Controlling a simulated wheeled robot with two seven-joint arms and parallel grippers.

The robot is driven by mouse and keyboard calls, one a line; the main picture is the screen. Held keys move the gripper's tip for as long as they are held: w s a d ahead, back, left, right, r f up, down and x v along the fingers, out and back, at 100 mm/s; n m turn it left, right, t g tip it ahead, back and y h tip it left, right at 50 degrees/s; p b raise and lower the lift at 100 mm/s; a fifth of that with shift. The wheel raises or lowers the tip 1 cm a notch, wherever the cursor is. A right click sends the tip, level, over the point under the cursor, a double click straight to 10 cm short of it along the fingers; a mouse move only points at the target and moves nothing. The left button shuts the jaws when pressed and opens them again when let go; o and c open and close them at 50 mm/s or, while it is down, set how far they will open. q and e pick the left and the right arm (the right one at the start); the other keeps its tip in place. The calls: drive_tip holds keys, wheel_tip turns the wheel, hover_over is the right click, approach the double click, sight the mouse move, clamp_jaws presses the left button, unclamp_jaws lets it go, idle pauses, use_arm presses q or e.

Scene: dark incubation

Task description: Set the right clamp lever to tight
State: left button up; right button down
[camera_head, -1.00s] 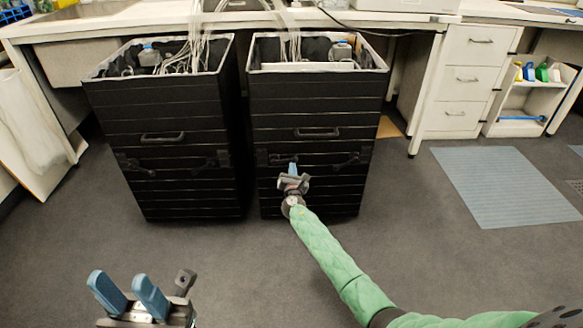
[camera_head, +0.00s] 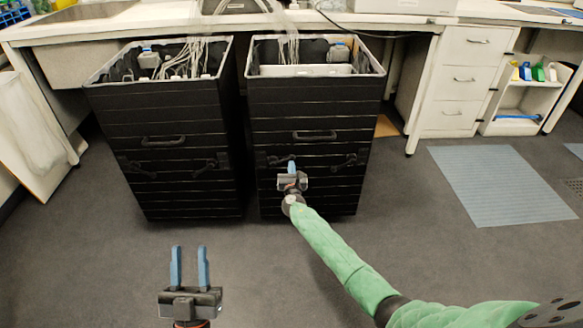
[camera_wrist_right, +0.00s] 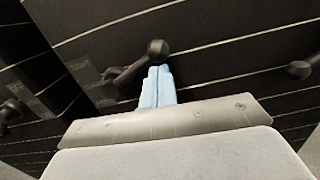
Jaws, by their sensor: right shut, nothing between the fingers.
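The right black box (camera_head: 315,120) has two dark clamp levers on its front. Its right clamp lever (camera_head: 345,161) lies slanted, with its right end higher, and is apart from my grippers. My right gripper (camera_head: 291,163) is at the box's left clamp lever (camera_head: 275,160), with its blue fingers shut together and empty. In the right wrist view the fingertips (camera_wrist_right: 159,70) are just below the round knob of a lever (camera_wrist_right: 130,68); I cannot tell whether they touch. A second knob (camera_wrist_right: 299,70) shows at the right edge. My left gripper (camera_head: 189,248) is open and empty above the floor.
A similar left black box (camera_head: 165,115) with its own levers stands beside it under the white bench (camera_head: 130,22). Tubes run down into both open boxes. White drawers (camera_head: 465,80) stand to the right. The grey floor in front is clear, with a pale mat (camera_head: 500,185) at the right.

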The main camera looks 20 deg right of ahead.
use_arm(q)
drive_tip(key=w+d+f+g, duration=0.1)
drive_tip(key=f+g, duration=0.1)
drive_tip(key=f, duration=0.5)
drive_tip(key=w+f+g+y+p, duration=0.1)
drive_tip(key=w+f+g, duration=0.1)
drive_tip(key=f, duration=0.6)
drive_tip(key=shift+w+d+f+g, duration=0.15)
drive_tip(key=shift+d+g, duration=0.2)
drive_tip(key=shift+g, duration=0.45)
use_arm(e)
drive_tip(key=shift+r+n, duration=0.35)
drive_tip(key=shift+n, duration=0.25)
